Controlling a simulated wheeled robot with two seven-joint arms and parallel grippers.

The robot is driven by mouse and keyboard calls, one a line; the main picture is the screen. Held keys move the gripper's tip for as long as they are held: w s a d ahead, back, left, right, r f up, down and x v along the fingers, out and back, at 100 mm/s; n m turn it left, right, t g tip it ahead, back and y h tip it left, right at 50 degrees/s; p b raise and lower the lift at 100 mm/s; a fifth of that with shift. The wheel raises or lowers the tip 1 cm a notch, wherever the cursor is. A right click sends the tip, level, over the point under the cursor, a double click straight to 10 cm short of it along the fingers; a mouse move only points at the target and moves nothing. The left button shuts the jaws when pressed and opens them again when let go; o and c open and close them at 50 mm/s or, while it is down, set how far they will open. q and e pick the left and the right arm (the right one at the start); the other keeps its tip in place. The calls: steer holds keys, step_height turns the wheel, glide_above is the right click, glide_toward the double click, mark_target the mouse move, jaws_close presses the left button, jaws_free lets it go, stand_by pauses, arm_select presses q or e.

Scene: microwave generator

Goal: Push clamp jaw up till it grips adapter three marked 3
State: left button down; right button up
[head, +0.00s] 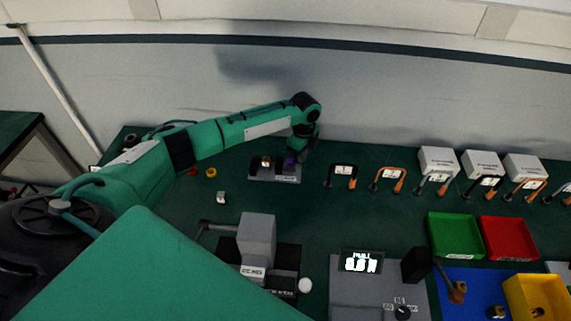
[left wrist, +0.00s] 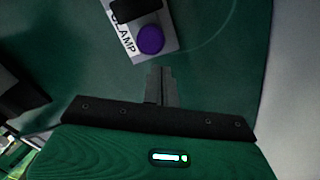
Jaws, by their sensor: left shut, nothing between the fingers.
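The clamp fixture (head: 262,178) is a grey plate at the back of the green bench, below my left gripper. A purple round part (head: 290,161) is on it, beside a small dark and brass-coloured part (head: 266,162). In the left wrist view, the plate reads CLAMP (left wrist: 124,38), with the purple round knob (left wrist: 150,40) and a black block (left wrist: 135,10) on it. My left gripper (left wrist: 160,72) is shut and empty, with its fingertips just short of the purple knob in that view. It also shows in the head view (head: 298,155). I cannot make out a 3 on any adapter.
Several cables (head: 342,175) and white boxes (head: 438,160) line the back right. A green tray (head: 455,256), a red tray (head: 512,258) and a yellow bin (head: 513,300) stand at right. A grey machine (head: 257,238) and a power meter (head: 361,262) are in front.

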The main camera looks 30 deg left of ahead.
mark_target(288, 159)
arm_select(q)
steer(key=shift+f+b, duration=0.7)
steer(key=shift+f, duration=0.95)
steer(key=shift+s+a+p, duration=0.2)
steer(key=shift+a+p, duration=0.2)
steer(key=shift+a, duration=0.05)
steer(key=shift+a, duration=0.1)
steer(key=shift+s+a+p, duration=0.2)
steer(key=shift+a+p, duration=0.1)
steer(key=shift+a, duration=0.1)
steer(key=shift+s+a, duration=0.1)
steer(key=shift+a, duration=0.1)
stand_by(0.5)
steer(key=shift+s+a+p, duration=0.3)
steer(key=shift+a+p, duration=0.15)
steer(key=shift+a, duration=0.1)
stand_by(0.5)
steer(key=shift+s+a, duration=0.15)
steer(key=shift+a, duration=0.3)
stand_by(0.6)
